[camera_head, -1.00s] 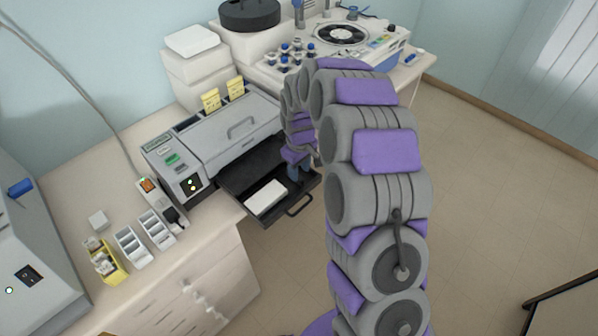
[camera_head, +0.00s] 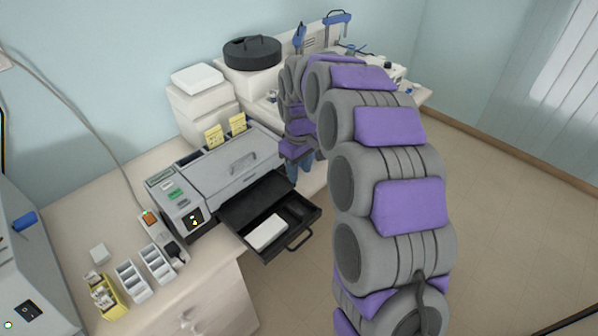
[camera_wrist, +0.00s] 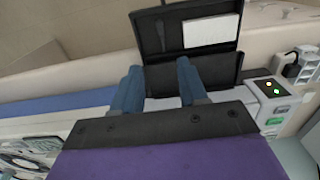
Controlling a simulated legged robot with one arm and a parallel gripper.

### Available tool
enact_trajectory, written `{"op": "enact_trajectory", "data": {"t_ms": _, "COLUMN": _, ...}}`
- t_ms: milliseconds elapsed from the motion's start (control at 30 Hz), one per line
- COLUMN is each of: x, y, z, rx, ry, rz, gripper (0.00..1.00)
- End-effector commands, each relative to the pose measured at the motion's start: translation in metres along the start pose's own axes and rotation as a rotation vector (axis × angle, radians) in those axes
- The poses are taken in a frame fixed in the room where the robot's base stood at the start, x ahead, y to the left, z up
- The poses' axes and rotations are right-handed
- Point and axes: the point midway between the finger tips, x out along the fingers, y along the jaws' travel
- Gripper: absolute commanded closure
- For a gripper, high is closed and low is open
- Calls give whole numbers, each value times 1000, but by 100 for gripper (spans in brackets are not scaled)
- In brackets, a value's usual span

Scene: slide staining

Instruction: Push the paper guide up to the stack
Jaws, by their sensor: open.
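The white paper stack (camera_head: 267,232) lies in the open black tray (camera_head: 262,254) of the grey printer-like machine (camera_head: 225,160). The dark paper guide (camera_head: 294,212) appears to be the low piece right of the stack, hard to make out against the black tray. In the wrist view the stack (camera_wrist: 212,30) is at the tray's right, and a thin dark strip, likely the guide (camera_wrist: 168,36), stands left of it with a narrow dark gap. My gripper (camera_head: 299,172) is open and empty, above the tray's back right side. Its two blue fingers (camera_wrist: 158,68) point toward the tray.
A tray handle (camera_head: 299,240) sticks out over the counter edge. Slide racks (camera_head: 155,262), a yellow box (camera_head: 106,298) and a small black-tipped device (camera_head: 172,248) stand left of the machine. White boxes (camera_head: 200,98) and a black round lid (camera_head: 252,52) stand behind.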

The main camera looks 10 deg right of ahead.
Motion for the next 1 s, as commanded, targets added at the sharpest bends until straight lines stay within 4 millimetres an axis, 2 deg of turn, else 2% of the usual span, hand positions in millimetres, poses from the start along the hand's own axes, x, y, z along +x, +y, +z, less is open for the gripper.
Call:
{"op": "enact_trajectory", "data": {"t_ms": 133, "x": 0, "y": 0, "z": 0, "rx": 0, "ry": -1, "rz": 0, "gripper": 57}}
{"op": "enact_trajectory", "data": {"t_ms": 367, "x": 11, "y": 7, "z": 1, "rx": -16, "ry": 33, "rz": -71, "gripper": 79}}
{"op": "enact_trajectory", "data": {"t_ms": 567, "x": 42, "y": 33, "z": 11, "rx": -63, "ry": 163, "rz": -269, "gripper": 99}}
{"op": "enact_trajectory", "data": {"t_ms": 800, "x": 81, "y": 66, "z": 35, "rx": -98, "ry": 348, "rz": -435, "gripper": 100}}
{"op": "enact_trajectory", "data": {"t_ms": 1000, "x": 96, "y": 78, "z": 48, "rx": -106, "ry": 426, "rz": -479, "gripper": 100}}
